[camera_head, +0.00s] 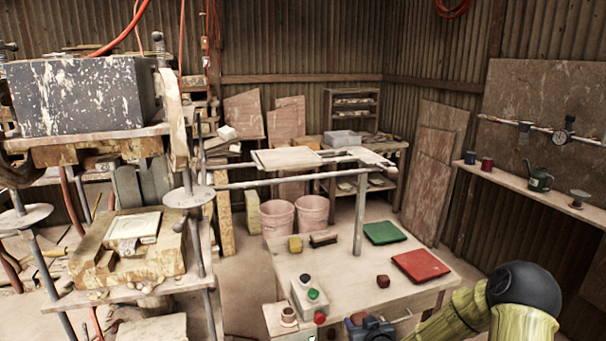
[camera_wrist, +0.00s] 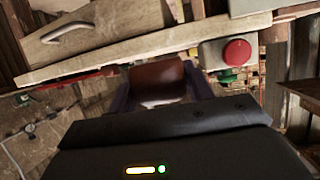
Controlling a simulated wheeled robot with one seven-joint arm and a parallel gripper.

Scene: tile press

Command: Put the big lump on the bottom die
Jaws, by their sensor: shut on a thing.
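My gripper (camera_wrist: 160,88) is shut on a reddish-brown clay lump (camera_wrist: 157,76), which sits between its fingers in the wrist view. In the head view my gripper (camera_head: 371,328) is at the bottom edge, by the table's near side, and the lump shows only as a small reddish patch (camera_head: 358,318). The bottom die is the pale square plate (camera_head: 136,226) on the press's wooden block at left, far from my gripper. A smaller dark red lump (camera_head: 383,281) lies on the table.
The press's heavy upper block (camera_head: 85,95) hangs above the die, with rods on both sides. A button box (camera_head: 309,296), yellow block (camera_head: 295,244), brown block (camera_head: 323,239), green mat (camera_head: 385,233) and red mat (camera_head: 421,265) are on the table (camera_head: 345,270). A post stands on it.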

